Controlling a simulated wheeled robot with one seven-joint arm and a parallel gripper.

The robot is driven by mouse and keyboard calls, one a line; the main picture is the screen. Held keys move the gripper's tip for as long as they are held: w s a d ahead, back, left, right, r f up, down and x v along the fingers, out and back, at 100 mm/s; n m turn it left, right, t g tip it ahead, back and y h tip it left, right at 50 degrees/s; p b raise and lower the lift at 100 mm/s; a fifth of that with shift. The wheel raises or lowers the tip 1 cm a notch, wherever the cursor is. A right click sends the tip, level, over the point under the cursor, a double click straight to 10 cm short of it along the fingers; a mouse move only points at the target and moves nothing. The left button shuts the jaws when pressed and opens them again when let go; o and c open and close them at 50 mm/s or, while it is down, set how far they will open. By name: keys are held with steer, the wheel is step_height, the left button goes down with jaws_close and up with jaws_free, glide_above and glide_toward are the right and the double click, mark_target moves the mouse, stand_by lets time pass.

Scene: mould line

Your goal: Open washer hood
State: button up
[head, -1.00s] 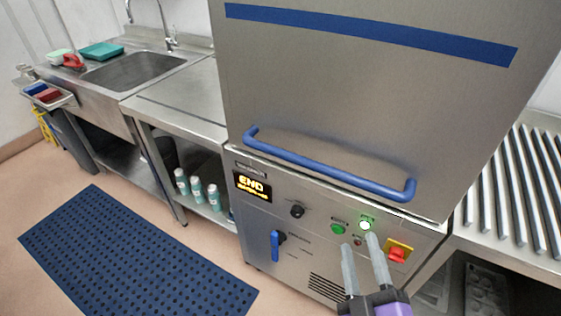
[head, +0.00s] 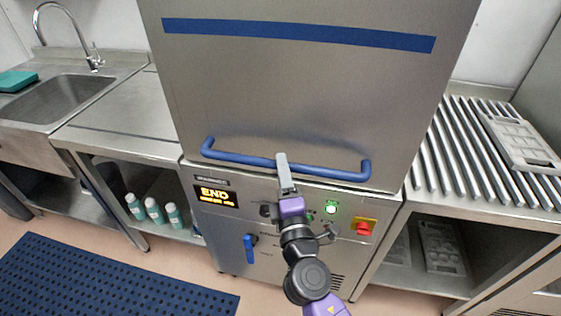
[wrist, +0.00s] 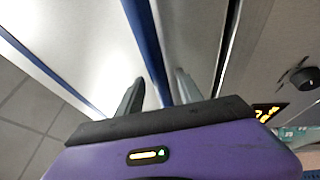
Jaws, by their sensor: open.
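The washer hood (head: 300,90) is a large steel box, down on the machine's front panel. A long blue bar handle (head: 235,157) runs along its lower edge. My gripper (head: 283,168) is at the middle of this handle in the head view, with its fingers nearly in line. In the wrist view my gripper (wrist: 160,85) is open, and the blue handle (wrist: 148,45) runs between its two fingers. Contact with the bar cannot be told. The panel display (head: 216,195) reads END, and a green light (head: 331,208) is lit.
A slatted steel table (head: 450,165) with a grey tray (head: 522,142) stands on the right. A steel counter (head: 120,110) and sink (head: 65,98) are on the left. Several bottles (head: 153,210) stand on the lower shelf. A blue mat (head: 100,280) lies on the floor.

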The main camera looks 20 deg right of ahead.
steer(key=shift+x, duration=0.85)
jaws_close()
steer(key=shift+f, duration=0.1)
stand_by(0.7)
